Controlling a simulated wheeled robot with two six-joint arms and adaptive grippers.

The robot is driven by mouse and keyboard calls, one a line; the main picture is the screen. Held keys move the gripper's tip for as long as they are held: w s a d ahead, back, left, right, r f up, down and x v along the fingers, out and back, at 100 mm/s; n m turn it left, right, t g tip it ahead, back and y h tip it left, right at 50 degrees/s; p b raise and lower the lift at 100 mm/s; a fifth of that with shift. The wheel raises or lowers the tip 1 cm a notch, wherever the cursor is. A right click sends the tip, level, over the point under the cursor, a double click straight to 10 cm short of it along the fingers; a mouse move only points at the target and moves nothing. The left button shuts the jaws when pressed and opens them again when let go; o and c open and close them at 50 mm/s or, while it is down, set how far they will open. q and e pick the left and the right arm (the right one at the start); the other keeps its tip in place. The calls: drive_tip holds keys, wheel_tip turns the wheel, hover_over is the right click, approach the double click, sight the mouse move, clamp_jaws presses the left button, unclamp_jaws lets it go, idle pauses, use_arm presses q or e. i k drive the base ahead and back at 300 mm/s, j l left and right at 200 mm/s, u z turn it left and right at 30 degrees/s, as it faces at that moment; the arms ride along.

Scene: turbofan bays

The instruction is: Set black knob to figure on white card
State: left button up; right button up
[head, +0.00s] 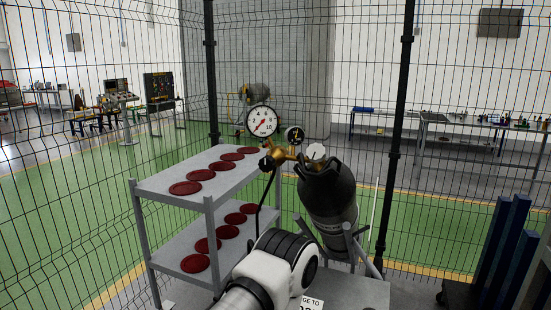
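A brass regulator (281,153) sits on top of a dark gas cylinder (329,199), which leans in a grey stand. A black knob (266,163) is on its left side. A large white round gauge (262,121) stands above it, its red needle pointing to the lower left. A small dark gauge (294,135) is beside it. The white card (312,304) shows only its top at the bottom edge, with "GE TO" readable; its figure is cut off. A white and black link of my arm (277,267) fills the lower middle. Neither gripper shows.
A grey two-shelf cart (196,204) with several dark red discs stands left of the cylinder. A black wire mesh fence (394,140) stands around and behind. Blue upright posts (505,250) are at the lower right. A dark hose hangs from the regulator.

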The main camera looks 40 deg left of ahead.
sight(267, 164)
drive_tip(key=u, duration=0.95)
